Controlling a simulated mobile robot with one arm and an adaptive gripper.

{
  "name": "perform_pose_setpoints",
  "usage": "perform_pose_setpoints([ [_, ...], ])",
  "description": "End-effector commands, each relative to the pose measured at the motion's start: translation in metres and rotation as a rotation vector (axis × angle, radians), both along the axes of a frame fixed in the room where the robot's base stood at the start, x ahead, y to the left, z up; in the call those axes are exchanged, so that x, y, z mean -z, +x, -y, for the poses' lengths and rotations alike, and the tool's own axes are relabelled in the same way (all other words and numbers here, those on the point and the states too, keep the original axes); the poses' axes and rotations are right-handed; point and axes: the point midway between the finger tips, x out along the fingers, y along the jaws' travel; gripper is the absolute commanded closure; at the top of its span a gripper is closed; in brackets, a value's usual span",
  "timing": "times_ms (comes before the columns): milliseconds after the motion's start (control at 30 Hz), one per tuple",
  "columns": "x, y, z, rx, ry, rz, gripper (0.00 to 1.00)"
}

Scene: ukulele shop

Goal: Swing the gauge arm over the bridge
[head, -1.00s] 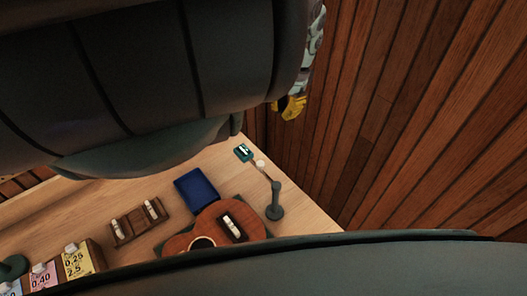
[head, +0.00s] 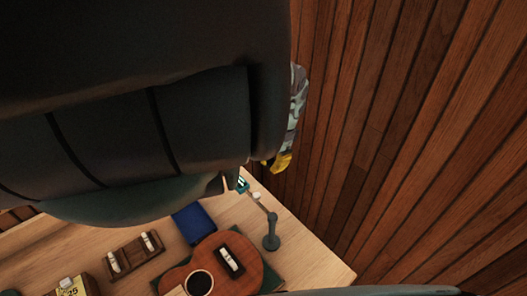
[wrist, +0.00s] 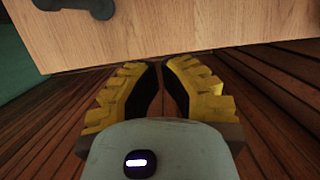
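The gauge arm (head: 263,206) is a thin bar on a dark upright post (head: 271,236) and carries a white knob (head: 256,196). It points up and left, away from the ukulele, towards a teal gauge (head: 242,184) partly hidden by my arm. The ukulele (head: 196,262) lies left of the post; its dark bridge (head: 230,261) has a white saddle. My gripper (head: 282,162), with yellow fingers, is beyond the bench's right edge, apart from the gauge arm. In the wrist view my gripper (wrist: 160,66) is open and empty, facing the bench edge.
A blue box (head: 193,223), a brown rack (head: 136,258) with white pieces and a yellow label block (head: 74,287) sit left. A dark object (wrist: 78,6) shows on the bench in the wrist view.

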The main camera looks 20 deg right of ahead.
Motion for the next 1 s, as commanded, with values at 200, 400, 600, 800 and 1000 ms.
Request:
perform_pose_setpoints([
  [200, 0.022, -0.003, -0.004, 0.000, -0.003, -0.001, 1.00],
  [400, 0.026, -0.005, -0.015, 0.001, 0.002, 0.001, 1.00],
  [600, 0.026, -0.011, -0.030, 0.000, 0.003, 0.000, 1.00],
  [800, 0.028, -0.016, -0.043, 0.000, 0.003, -0.001, 1.00],
  [1000, 0.030, -0.017, -0.046, 0.001, 0.001, 0.000, 1.00],
])
